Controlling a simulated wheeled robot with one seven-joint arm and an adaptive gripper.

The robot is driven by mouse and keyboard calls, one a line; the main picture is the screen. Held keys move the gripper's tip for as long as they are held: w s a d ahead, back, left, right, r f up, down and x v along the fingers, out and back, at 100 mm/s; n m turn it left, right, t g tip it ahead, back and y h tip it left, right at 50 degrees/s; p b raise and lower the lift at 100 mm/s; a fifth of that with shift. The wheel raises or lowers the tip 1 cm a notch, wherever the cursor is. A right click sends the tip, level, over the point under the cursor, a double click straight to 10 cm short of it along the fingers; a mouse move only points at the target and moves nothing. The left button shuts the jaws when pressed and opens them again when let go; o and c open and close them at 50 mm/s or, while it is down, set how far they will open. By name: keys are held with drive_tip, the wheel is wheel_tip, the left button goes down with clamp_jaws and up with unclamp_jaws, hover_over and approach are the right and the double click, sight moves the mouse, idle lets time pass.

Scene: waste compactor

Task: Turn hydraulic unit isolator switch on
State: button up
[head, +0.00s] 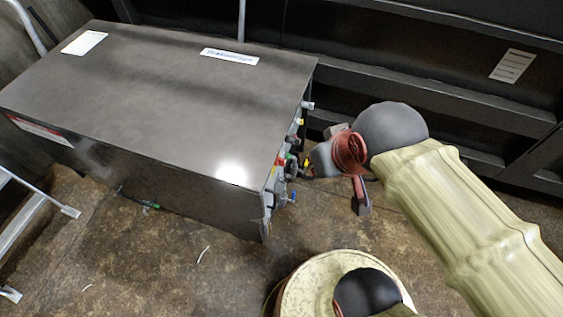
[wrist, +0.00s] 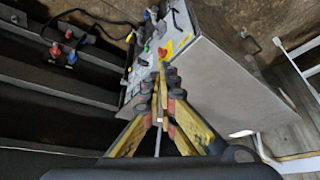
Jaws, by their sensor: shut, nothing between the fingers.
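The hydraulic unit is a dark grey metal box (head: 160,90) at the left of the head view. Its control panel is on the right end face, seen edge-on there. In the wrist view the panel (wrist: 147,58) shows a red knob (wrist: 162,52) beside a yellow patch, and a green part near it. I cannot tell for certain which control is the isolator switch. My gripper (wrist: 163,72) is shut and empty, its fingertips just in front of the panel near the red knob. Contact cannot be made out.
Dark ribbed metal wall (head: 440,90) stands behind and to the right of the unit. Cables and fittings (wrist: 75,38) show beyond the panel. A light metal frame (head: 30,225) stands at the left. The brown floor (head: 190,260) in front of the unit is mostly clear.

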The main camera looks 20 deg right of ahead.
drive_tip(key=shift+o, duration=0.6)
drive_tip(key=shift+d, duration=0.15)
drive_tip(key=o, duration=0.5)
drive_tip(key=d+f+m+g, duration=0.2)
drive_tip(key=d+f+g, duration=0.1)
drive_tip(key=f, duration=0.5)
drive_tip(key=shift+w+d, duration=0.35)
drive_tip(key=shift+d, duration=0.55)
drive_tip(key=shift+o, duration=0.3)
wheel_tip(320, 180, down, 8)
drive_tip(key=d+m+g+y, duration=0.1)
drive_tip(key=d+m+g, duration=0.1)
drive_tip(key=m+g, duration=0.1)
drive_tip(key=shift+b, duration=0.45)
drive_tip(key=m+t+y+b, duration=0.1)
drive_tip(key=m+t+y, duration=1.1)
drive_tip(key=m, duration=0.9)
approach(280, 162)
drive_tip(key=w+a+f+y+b, duration=0.1)
drive_tip(key=w+a+b, duration=0.1)
drive_tip(key=w+a, duration=0.2)
drive_tip(key=shift+w+a+g, duration=0.3)
drive_tip(key=shift+w+a, duration=0.05)
drive_tip(key=shift+w, duration=0.3)
